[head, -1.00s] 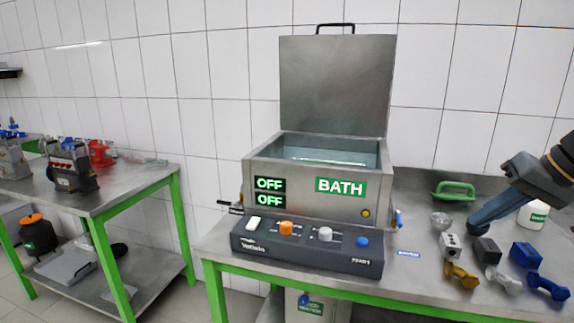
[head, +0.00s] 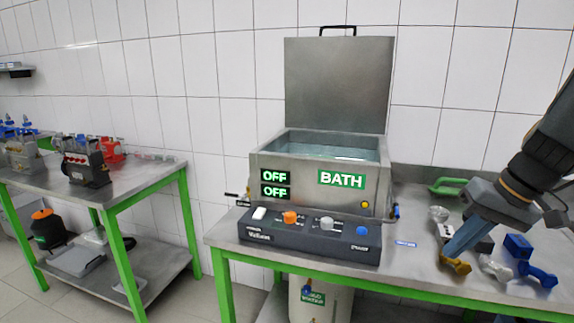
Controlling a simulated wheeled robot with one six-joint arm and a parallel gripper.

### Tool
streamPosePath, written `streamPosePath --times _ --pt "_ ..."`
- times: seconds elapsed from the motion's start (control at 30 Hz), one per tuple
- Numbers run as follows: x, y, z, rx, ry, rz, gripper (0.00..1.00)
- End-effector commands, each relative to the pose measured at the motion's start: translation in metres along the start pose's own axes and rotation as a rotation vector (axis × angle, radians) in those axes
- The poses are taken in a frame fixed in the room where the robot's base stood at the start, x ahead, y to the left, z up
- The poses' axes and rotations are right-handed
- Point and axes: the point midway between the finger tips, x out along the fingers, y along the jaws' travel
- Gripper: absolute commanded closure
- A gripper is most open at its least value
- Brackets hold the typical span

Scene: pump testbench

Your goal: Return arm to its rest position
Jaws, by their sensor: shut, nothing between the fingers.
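My gripper (head: 452,252) is at the right of the head view, at the end of my dark arm. Its blue-grey fingers are shut and empty. They point down and left over the right part of the steel bench, in front of a row of small blocks and handles. The fingers hide part of the grey and dark blocks. From this view I cannot tell how far the fingertips are above the yellow handle (head: 457,267).
The bath (head: 320,182) stands with its lid (head: 338,85) up and both displays reading OFF. Its control panel (head: 310,236) is in front. A blue block (head: 518,246) and a green handle (head: 452,187) lie right. Another bench (head: 130,187) with pumps stands left.

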Motion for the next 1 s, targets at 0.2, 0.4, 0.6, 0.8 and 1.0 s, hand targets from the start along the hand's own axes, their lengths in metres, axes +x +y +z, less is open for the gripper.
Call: streamPosePath --times 0.2,0.4,0.6,0.8,1.0 --pt "0.048 -0.036 0.037 -0.027 -0.119 0.094 1.0" --pt "0.093 -0.069 0.083 -0.09 -0.194 0.223 1.0" --pt "0.118 -0.089 0.114 -0.153 -0.203 0.302 1.0" --pt "0.125 -0.096 0.125 -0.176 -0.198 0.325 1.0" --pt "0.126 -0.096 0.125 -0.174 -0.197 0.326 1.0"
